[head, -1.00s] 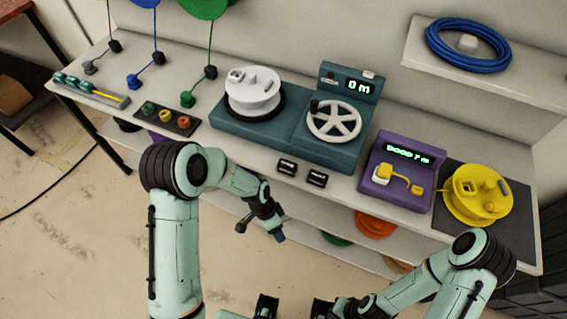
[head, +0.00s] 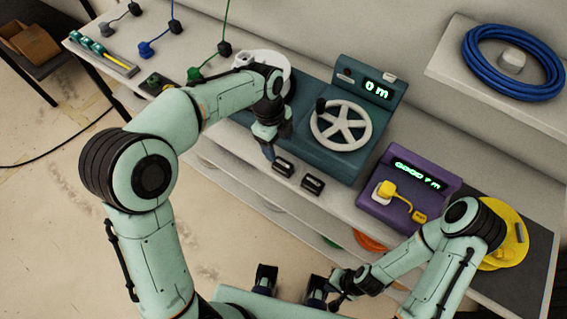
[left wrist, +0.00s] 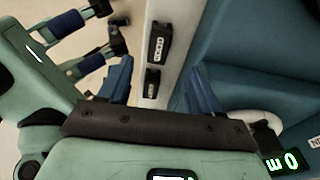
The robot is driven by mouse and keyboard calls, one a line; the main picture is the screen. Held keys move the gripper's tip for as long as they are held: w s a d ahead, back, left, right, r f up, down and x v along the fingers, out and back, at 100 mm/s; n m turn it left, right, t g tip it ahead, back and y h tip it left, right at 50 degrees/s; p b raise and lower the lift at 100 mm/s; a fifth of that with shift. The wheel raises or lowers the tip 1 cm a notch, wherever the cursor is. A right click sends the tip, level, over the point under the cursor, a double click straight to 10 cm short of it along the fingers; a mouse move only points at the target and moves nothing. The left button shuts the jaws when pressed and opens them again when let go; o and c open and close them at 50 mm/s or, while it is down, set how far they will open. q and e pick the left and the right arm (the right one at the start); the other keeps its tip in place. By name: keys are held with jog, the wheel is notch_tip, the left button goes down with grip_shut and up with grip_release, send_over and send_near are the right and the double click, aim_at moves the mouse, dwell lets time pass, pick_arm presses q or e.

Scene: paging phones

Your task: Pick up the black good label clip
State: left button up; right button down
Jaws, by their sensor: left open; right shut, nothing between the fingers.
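Two small black label clips lie side by side near the front edge of the bench. The left clip (head: 282,167) is close to my left gripper; the right clip (head: 312,185) is farther from it. In the left wrist view, the upper clip (left wrist: 159,45) has a white label that looks like GOOD, though it is small. The lower clip's label (left wrist: 152,83) is hard to read. My left gripper (head: 268,151) is open and empty above the bench edge, its blue fingertips (left wrist: 162,84) on either side of the lower clip. My right gripper (head: 337,298) is shut and empty, low in front of the bench.
A teal winding machine (head: 340,150) with a white handwheel stands just behind the clips. A purple meter (head: 385,210) and a yellow reel (head: 515,235) are to the right. A blue cable coil (head: 480,65) lies on the raised shelf.

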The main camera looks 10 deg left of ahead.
aim_at(283, 164)
pick_arm(q)
jog(key=f, duration=0.4)
jog(key=shift+d, duration=0.2)
jog(key=shift+s+d+f, duration=0.15)
jog(key=shift+d+f, duration=0.05)
jog(key=shift+f, duration=0.3)
jog(key=f, duration=0.4)
jog(key=shift+s+d+f+b, duration=0.1)
jog(key=shift+s+d+b, duration=0.1)
jog(key=shift+d+b, duration=0.15)
jog(key=shift+c, duration=0.3)
jog(key=c, duration=1)
